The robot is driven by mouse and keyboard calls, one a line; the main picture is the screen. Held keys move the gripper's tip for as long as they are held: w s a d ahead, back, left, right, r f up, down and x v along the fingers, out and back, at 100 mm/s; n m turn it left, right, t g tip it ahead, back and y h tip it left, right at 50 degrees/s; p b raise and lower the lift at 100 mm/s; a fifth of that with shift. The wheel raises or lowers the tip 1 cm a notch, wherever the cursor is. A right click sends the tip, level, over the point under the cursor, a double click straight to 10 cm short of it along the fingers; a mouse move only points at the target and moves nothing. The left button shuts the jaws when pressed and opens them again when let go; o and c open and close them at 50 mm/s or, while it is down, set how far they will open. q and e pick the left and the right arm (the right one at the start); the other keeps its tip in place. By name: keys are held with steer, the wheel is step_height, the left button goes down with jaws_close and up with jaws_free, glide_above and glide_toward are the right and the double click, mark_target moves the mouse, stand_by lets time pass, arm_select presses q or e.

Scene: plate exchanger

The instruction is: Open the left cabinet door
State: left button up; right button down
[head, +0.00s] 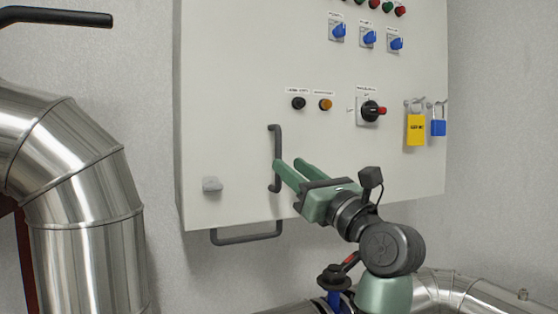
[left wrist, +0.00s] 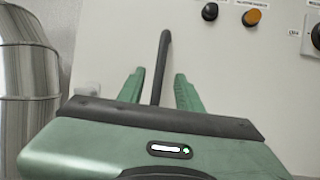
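The light grey cabinet door (head: 230,70) is closed and fills the middle of the head view. Its dark vertical bar handle (head: 273,140) is at the lower left of the panel. My left gripper (head: 287,163) reaches up to the handle from the lower right. In the left wrist view, the handle (left wrist: 164,52) runs between the two green fingers (left wrist: 159,76), with a visible gap on each side. The fingers are apart. Whether a finger touches the handle or the door is not clear. My right gripper is not in view.
Black and orange buttons (head: 325,104), a rotary switch (head: 370,111) and blue knobs (head: 368,38) sit on the panel. A large silver pipe (head: 85,190) stands at left. A grey bar (head: 247,239) sits under the cabinet.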

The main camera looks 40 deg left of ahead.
mark_target(279, 183)
arm_select(q)
steer(key=p+x, duration=0.1)
steer(key=x, duration=0.4)
steer(key=shift+a+r, duration=0.15)
steer(key=shift+a, duration=0.05)
jaws_close()
stand_by(1.2)
